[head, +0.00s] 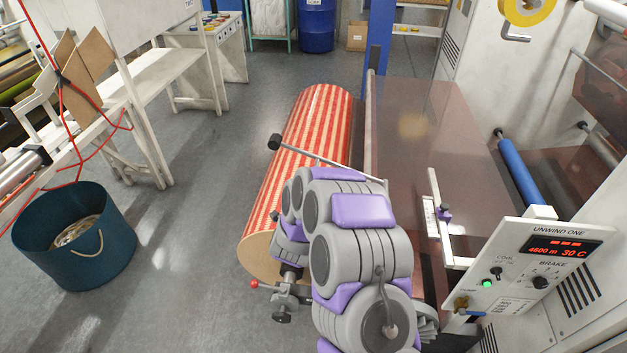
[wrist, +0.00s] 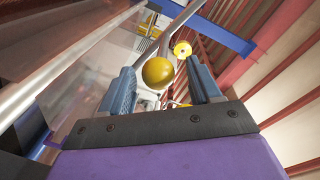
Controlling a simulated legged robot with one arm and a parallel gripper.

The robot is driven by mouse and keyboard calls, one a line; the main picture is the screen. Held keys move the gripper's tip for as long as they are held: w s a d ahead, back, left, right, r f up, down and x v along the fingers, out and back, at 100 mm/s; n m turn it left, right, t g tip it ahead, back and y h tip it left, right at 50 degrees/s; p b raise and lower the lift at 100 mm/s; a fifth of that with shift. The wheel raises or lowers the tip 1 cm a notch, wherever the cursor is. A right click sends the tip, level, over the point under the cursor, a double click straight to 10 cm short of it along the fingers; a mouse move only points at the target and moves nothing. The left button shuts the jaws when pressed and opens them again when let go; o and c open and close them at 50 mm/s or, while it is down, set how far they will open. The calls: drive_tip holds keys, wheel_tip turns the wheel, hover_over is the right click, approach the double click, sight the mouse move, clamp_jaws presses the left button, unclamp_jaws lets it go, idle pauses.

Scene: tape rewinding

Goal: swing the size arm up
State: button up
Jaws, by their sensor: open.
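A thin metal rod (head: 325,160) with a black end (head: 275,141) lies across the top of the red-and-cream striped roll (head: 315,120) in the head view; it looks like the size arm. My gripper is hidden behind my arm in the head view.
A control panel (head: 540,262) and blue roller (head: 519,170) stand at the right. A brownish see-through sheet (head: 430,150) lies right of the roll. A bracket with a red knob (head: 254,284) is by the roll's near end. A dark blue bin (head: 105,245) stands left; floor between is clear.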

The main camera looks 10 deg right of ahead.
drive_tip(key=p+v, duration=0.5)
drive_tip(key=v, duration=0.9)
